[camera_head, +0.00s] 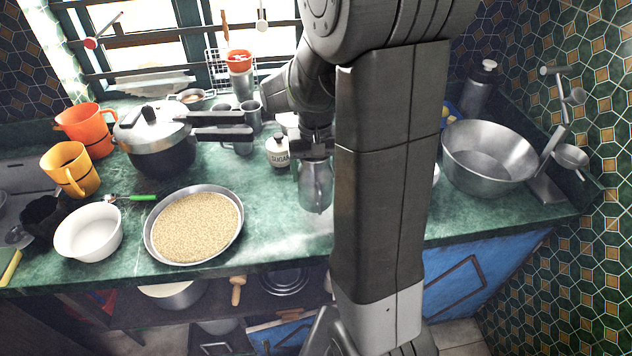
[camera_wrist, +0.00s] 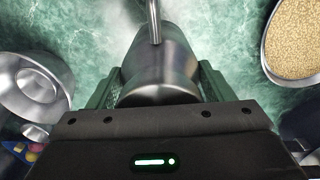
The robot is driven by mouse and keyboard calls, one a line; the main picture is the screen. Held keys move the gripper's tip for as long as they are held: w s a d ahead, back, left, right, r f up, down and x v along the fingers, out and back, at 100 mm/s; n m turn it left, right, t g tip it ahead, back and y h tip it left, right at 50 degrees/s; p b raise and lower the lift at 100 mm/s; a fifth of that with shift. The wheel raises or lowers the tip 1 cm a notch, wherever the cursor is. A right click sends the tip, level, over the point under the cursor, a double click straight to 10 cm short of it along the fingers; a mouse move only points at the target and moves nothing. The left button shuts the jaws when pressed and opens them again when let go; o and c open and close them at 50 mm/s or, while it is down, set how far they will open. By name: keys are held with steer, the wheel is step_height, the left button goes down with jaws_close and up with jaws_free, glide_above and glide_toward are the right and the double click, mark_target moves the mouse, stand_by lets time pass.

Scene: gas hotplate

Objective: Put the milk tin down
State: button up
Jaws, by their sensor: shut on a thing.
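The milk tin (camera_head: 316,188) is a grey metal vessel, upright or nearly so, in the middle of the head view. My gripper (camera_head: 312,150) is shut on its upper part. In the wrist view the tin (camera_wrist: 160,62) sits between the two fingers of my gripper (camera_wrist: 157,88), with a thin metal rod standing out from it. The tin is over the green marble counter (camera_head: 275,232), near its front edge. I cannot tell whether its base touches the counter. My own arm hides the counter just right of it.
A plate of grain (camera_head: 196,226) lies to the left and a sugar jar (camera_head: 278,151) stands behind. A large steel bowl (camera_head: 489,158) is to the right. A pressure cooker (camera_head: 157,143) stands at the back left. Bare counter lies between the grain plate and the tin.

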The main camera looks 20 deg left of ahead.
mark_target(315, 182)
steer(key=shift+f, duration=1.95)
steer(key=shift+f, duration=0.2)
steer(key=o, duration=1.5)
steer(key=shift+r, duration=0.1)
step_height(315, 182, up, 12)
steer(key=shift+r, duration=0.1)
